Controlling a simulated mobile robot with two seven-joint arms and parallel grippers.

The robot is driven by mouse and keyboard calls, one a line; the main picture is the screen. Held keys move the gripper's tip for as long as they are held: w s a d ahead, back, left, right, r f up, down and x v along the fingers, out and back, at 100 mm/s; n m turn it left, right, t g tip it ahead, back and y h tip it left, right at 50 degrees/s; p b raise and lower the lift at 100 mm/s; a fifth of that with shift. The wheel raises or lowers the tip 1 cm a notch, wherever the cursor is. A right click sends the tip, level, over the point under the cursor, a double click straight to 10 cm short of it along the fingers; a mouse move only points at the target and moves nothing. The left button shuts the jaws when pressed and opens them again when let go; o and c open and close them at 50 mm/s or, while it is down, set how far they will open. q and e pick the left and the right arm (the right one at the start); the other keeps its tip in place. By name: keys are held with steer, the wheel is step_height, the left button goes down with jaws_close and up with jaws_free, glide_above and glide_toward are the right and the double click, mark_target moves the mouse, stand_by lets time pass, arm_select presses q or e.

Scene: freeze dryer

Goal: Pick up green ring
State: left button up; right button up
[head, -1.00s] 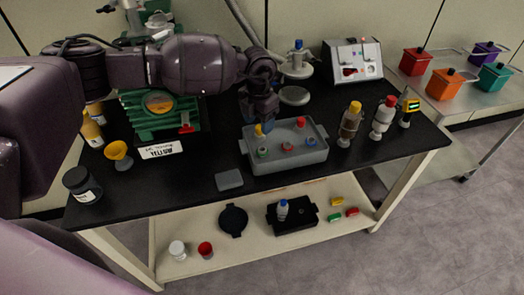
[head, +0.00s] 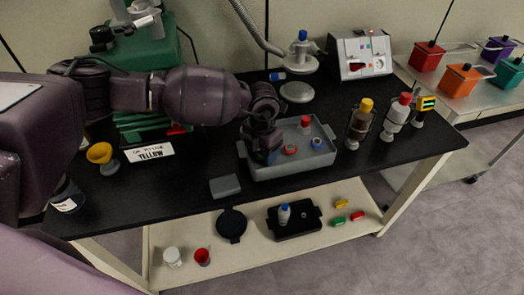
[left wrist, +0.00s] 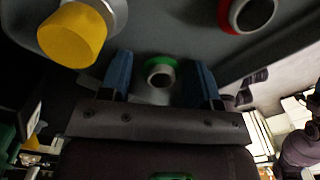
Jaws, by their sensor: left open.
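The green ring (left wrist: 160,63) is in the left wrist view, on the grey tray, around a small grey round piece with a dark opening. My left gripper (left wrist: 161,82) is open, with one blue finger on each side of the ring in that view. I cannot tell whether the fingers touch it. In the head view my left gripper (head: 264,157) is low over the left part of the grey tray (head: 300,170) and hides the green ring. My right gripper is not in view.
A yellow-capped item (left wrist: 75,38) stands close to the left finger. A red ring (left wrist: 246,12) lies to the other side. The tray also holds a red-capped item (head: 305,122) and a blue ring (head: 316,143). Bottles in holders (head: 360,122) stand right of the tray.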

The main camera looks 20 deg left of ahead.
arm_select(q)
steer(key=shift+s+r, duration=0.1)
steer(key=c, duration=0.8)
steer(key=shift+r, duration=0.15)
